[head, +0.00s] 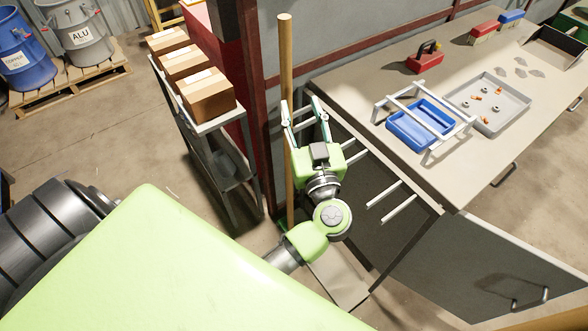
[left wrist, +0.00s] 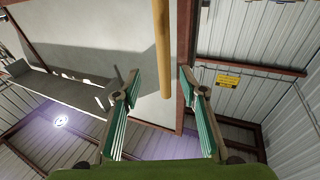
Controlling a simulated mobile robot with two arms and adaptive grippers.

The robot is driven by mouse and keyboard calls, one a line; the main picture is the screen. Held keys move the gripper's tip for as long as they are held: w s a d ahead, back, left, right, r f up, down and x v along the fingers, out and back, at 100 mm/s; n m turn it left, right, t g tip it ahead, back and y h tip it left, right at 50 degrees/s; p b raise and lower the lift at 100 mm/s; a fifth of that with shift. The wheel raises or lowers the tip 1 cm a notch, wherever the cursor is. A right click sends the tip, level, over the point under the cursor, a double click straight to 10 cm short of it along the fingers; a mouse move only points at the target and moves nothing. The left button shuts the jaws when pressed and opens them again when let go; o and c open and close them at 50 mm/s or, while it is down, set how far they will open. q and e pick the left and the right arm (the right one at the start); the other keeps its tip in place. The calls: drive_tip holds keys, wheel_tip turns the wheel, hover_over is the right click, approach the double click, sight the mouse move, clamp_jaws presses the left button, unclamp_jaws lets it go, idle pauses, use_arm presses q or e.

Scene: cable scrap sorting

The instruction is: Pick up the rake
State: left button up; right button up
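The rake shows as a long upright wooden pole (head: 286,60) beside the workbench. Its lower end is hidden behind my left arm, and no rake head shows. My left gripper (head: 301,104) is open, with its fingers at the pole's mid-height. In the head view the pole passes by its left finger. In the left wrist view the pole (left wrist: 162,50) hangs down from the top edge to between the two fingertips (left wrist: 157,85), with a gap on each side. Neither finger clearly touches it. My right gripper is not in view.
A workbench (head: 360,75) with a blue tray (head: 403,134), a grey tray (head: 517,112) and a red toolbox (head: 425,62) is on the right. A shelf cart (head: 222,184) with cardboard boxes stands left of the pole. An open cabinet door (head: 480,265) juts out at lower right.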

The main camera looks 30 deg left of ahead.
sight(287, 73)
use_arm(q)
drive_tip(key=x, duration=0.7)
drive_tip(key=shift+s+a+r+p, duration=0.1)
drive_tip(key=shift+a+r+p, duration=0.05)
drive_tip(key=shift+a+p, duration=0.15)
drive_tip(key=shift+w+a, duration=0.25)
drive_tip(key=shift+w, duration=0.05)
drive_tip(key=shift+w+a+r, duration=0.2)
drive_tip(key=shift+w+a, duration=0.15)
drive_tip(key=shift+a, duration=0.05)
drive_tip(key=x, duration=0.3)
drive_tip(key=shift+w+a, duration=0.2)
drive_tip(key=shift+a, duration=0.1)
drive_tip(key=shift+w+a, duration=0.2)
clamp_jaws()
drive_tip(key=shift+r, duration=0.2)
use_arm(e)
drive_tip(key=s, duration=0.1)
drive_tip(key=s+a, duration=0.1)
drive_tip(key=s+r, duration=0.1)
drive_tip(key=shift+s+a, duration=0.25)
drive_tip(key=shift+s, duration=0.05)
